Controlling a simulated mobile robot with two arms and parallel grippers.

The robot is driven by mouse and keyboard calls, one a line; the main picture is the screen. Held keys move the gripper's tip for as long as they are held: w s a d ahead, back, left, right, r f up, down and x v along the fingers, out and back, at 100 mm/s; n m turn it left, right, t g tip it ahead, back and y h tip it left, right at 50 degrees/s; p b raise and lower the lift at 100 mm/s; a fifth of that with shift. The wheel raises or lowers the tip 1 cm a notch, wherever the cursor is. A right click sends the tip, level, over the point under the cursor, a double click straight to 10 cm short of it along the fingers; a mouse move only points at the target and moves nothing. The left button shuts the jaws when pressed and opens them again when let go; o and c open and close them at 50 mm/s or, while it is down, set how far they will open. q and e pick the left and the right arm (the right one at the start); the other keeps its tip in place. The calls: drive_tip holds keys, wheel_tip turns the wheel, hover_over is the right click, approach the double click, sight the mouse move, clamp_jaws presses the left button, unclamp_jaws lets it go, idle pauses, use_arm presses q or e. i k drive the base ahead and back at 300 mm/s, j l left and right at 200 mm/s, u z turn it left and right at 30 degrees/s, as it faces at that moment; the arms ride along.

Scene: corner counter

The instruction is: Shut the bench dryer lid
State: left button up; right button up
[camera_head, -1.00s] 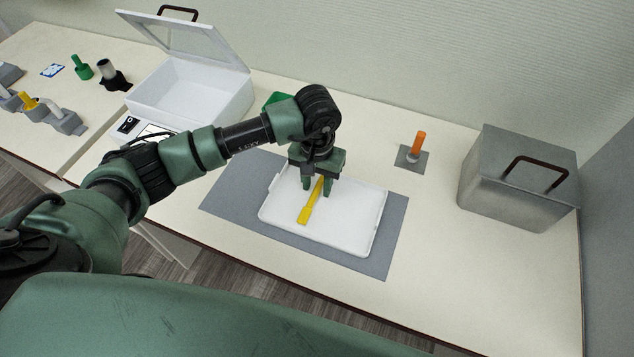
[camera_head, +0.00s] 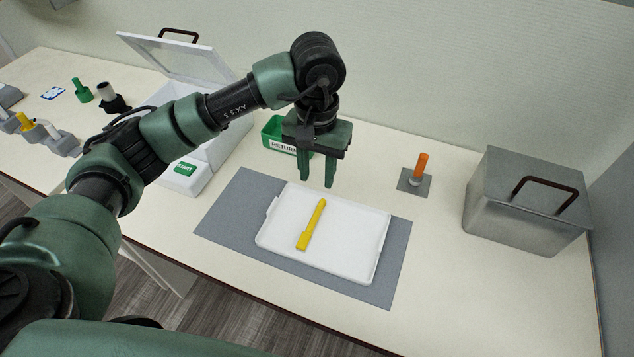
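The bench dryer (camera_head: 212,158) is a white box at the back left of the counter, partly hidden behind my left arm. Its lid (camera_head: 168,56) stands open, tilted up and back, with a clear window and a dark handle on top. A green start label shows on its front. My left gripper (camera_head: 318,182) is open and empty, pointing down above the back part of the white tray, to the right of the dryer and well apart from the lid. My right gripper is not in view.
A yellow tool (camera_head: 311,226) lies in the white tray (camera_head: 350,262) on a grey mat (camera_head: 222,225). A green bin (camera_head: 272,137) stands behind my gripper. An orange-handled item (camera_head: 419,168) and a metal box (camera_head: 520,200) stand right. Several small items sit far left.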

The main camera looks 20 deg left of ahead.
sight(135, 41)
drive_tip(key=u, duration=1.5)
